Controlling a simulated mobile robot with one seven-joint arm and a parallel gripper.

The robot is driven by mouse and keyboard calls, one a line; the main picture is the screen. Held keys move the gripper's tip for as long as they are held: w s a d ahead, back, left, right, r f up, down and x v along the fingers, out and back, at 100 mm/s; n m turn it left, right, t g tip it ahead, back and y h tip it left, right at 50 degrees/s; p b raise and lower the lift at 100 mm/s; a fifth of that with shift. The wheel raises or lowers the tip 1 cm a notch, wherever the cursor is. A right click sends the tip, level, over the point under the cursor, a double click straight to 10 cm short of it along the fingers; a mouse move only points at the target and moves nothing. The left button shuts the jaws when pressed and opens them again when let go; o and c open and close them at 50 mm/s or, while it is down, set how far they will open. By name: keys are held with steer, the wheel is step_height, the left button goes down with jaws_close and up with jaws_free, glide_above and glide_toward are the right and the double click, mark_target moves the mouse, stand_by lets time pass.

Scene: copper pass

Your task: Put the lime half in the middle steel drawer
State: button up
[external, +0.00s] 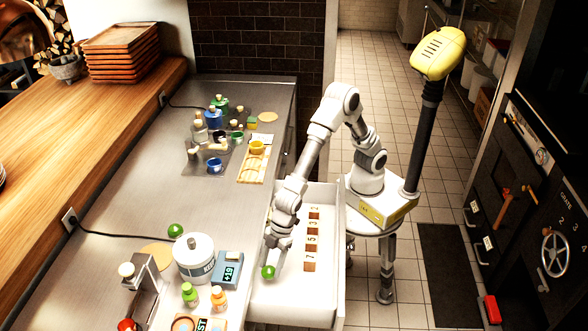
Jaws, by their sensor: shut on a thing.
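My gripper (269,262) points downward and is shut on a small round green thing, which I take to be the lime half (268,272). Its cut face cannot be made out. An open pale drawer (327,290) sticks out from the counter's right side. The gripper and the lime half appear over the drawer's left part, near the counter edge. I cannot tell how high they are above its floor, or whether this is the middle drawer. Another round green object (175,230) lies on the counter to the left.
Inside the drawer is a row of brown numbered squares (312,240). Close left on the steel counter (120,225) stand a white lidded pot (194,262), a blue scale-like box (229,266) and small bottles (219,298). Jars and cups crowd the far counter.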

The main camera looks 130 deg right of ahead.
mark_target(272, 274)
steer(key=shift+f+b, duration=0.75)
steer(key=shift+f, duration=1.55)
steer(key=shift+f, duration=0.25)
steer(key=o, duration=0.8)
steer(key=shift+r, duration=0.1)
steer(key=shift+r, duration=0.1)
